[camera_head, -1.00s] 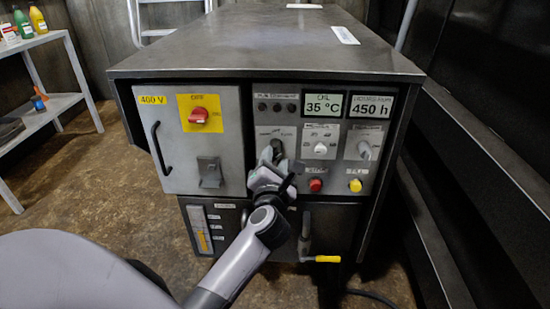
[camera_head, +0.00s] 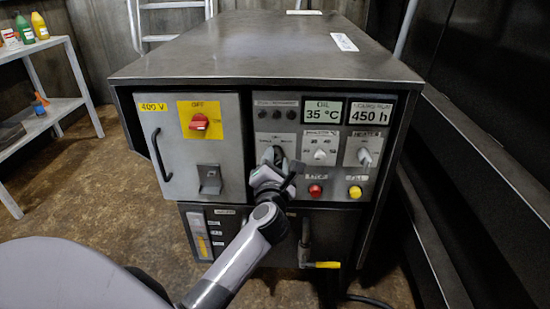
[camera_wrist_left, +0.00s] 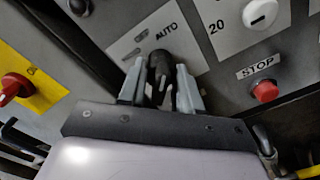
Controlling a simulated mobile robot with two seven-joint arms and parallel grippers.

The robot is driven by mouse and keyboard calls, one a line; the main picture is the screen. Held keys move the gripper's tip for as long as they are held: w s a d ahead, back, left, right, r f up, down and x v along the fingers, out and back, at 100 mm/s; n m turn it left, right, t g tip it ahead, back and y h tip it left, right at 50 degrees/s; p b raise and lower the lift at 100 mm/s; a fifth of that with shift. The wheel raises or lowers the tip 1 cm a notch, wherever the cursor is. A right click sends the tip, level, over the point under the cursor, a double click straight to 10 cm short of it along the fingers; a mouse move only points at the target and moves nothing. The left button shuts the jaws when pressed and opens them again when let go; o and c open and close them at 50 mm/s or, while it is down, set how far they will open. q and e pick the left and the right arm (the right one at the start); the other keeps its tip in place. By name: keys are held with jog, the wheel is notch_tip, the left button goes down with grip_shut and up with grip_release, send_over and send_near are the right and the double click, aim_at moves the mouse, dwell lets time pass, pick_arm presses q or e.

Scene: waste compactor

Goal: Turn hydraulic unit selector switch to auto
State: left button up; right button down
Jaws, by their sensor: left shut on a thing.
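The hydraulic unit selector switch is a black knob on a light plate in the wrist view (camera_wrist_left: 158,64). The word AUTO is printed just above it there. My left gripper (camera_wrist_left: 160,82) is shut on the knob, with a grey finger on each side. The knob's handle points roughly upward in that view, towards the AUTO text; its exact setting is hard to tell. In the head view my left gripper (camera_head: 274,159) reaches the panel from below and mostly covers the knob. My right gripper is not in view.
A red main switch (camera_head: 199,122) on yellow sits left. White knobs (camera_head: 320,155), a red STOP button (camera_head: 315,190) and a yellow button (camera_head: 355,191) are close on the right. A yellow-handled lever (camera_head: 326,264) sits below. A shelf (camera_head: 50,110) stands far left.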

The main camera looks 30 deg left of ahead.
pick_arm(q)
jog(key=shift+r, duration=0.15)
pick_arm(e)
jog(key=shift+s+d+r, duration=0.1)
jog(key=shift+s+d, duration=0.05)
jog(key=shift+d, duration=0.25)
pick_arm(q)
jog(key=o, duration=0.7)
